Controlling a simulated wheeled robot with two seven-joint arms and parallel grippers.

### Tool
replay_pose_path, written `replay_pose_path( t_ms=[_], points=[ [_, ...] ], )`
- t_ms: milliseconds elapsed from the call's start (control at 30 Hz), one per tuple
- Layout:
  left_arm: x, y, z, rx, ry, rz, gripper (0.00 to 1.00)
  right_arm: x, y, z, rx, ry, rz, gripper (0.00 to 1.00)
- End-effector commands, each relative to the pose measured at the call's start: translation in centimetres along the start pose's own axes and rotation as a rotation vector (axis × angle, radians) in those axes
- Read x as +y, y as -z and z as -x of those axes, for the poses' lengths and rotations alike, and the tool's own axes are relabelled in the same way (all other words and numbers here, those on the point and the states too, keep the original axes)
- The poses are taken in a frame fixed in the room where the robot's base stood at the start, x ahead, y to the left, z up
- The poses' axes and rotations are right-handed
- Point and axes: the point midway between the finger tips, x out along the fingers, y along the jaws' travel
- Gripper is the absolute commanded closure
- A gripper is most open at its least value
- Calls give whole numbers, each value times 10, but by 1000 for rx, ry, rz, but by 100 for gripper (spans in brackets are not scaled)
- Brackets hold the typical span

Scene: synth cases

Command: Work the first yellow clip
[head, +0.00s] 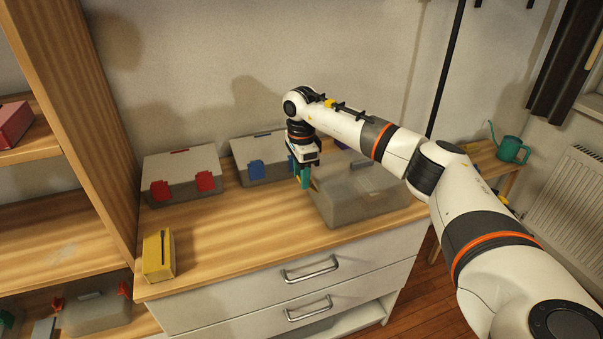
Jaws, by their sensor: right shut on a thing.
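A translucent grey case (362,208) with its lid down lies on the wooden top of the drawer cabinet, at the right end. A small yellow clip (314,185) shows at its left side, mostly hidden by my right gripper. My right gripper (304,184), with teal fingers, points down at that side of the case and is shut on the yellow clip. Any other clip on this case is hidden or too small to tell. My left gripper is not in view.
A grey case with red clips (181,170) and one with blue clips (262,160) stand at the back against the wall. A yellow box (158,256) stands at the front left. The wooden top (235,235) is clear in the middle. A teal watering can (511,148) stands far right.

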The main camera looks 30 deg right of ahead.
Motion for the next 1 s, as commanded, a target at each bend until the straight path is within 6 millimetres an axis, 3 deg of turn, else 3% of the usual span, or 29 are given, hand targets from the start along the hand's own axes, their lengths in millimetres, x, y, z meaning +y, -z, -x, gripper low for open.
replay_pose_path(
  t_ms=[467, 1000],
  points=[
    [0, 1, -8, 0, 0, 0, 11, 0, -13, 4, 191, -1, -3, 83],
    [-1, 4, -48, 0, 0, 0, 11, 0, -44, 6, 644, -2, -3, 83]
  ],
)
